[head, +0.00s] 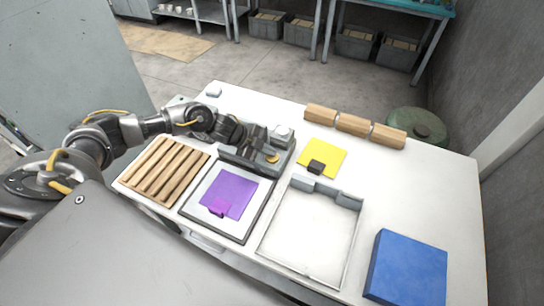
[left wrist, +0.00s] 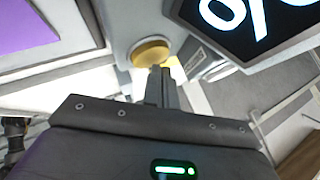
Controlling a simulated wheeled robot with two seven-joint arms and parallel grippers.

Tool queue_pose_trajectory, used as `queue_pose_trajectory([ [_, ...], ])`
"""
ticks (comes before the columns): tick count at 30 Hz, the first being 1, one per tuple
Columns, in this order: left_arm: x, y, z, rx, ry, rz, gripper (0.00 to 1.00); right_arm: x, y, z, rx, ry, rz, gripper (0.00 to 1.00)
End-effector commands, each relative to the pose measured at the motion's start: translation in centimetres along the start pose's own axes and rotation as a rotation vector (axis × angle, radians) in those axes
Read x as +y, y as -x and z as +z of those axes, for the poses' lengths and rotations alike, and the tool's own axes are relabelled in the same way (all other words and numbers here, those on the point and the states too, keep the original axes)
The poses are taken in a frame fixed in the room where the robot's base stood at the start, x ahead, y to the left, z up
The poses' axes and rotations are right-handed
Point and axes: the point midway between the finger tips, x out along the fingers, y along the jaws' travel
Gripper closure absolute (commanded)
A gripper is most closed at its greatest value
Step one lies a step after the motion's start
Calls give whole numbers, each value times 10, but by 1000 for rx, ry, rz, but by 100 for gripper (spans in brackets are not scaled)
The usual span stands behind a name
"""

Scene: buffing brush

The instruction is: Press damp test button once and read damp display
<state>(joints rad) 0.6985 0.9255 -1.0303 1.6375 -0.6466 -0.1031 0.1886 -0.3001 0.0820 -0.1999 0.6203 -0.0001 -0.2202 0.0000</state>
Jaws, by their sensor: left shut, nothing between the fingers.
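The damp tester is a grey device (head: 284,164) near the table's middle, with a round gold button (head: 272,157). In the left wrist view the button (left wrist: 150,50) is just beyond my fingertips. A dark display (left wrist: 245,48) beside it shows part of a white percent sign; any digits are cut off by the frame. My left gripper (head: 262,147) is over the tester, and its fingers (left wrist: 161,73) are shut and empty, pointing toward the button. I cannot tell whether they touch it. My right gripper is in neither view.
Wooden slats (head: 166,170) and a purple sheet (head: 229,193) on a framed board lie left and front. A yellow sheet (head: 330,153) with a dark clip, an empty white tray (head: 262,245), a blue block (head: 408,268) and wooden blocks (head: 354,124) lie to the right.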

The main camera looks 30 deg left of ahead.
Motion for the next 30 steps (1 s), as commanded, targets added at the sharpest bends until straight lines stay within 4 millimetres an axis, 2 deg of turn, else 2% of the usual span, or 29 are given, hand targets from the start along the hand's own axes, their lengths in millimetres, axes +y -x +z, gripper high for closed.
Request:
queue_pose_trajectory([
  [30,5,-6,4,0,1,1,100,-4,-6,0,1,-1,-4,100],
])
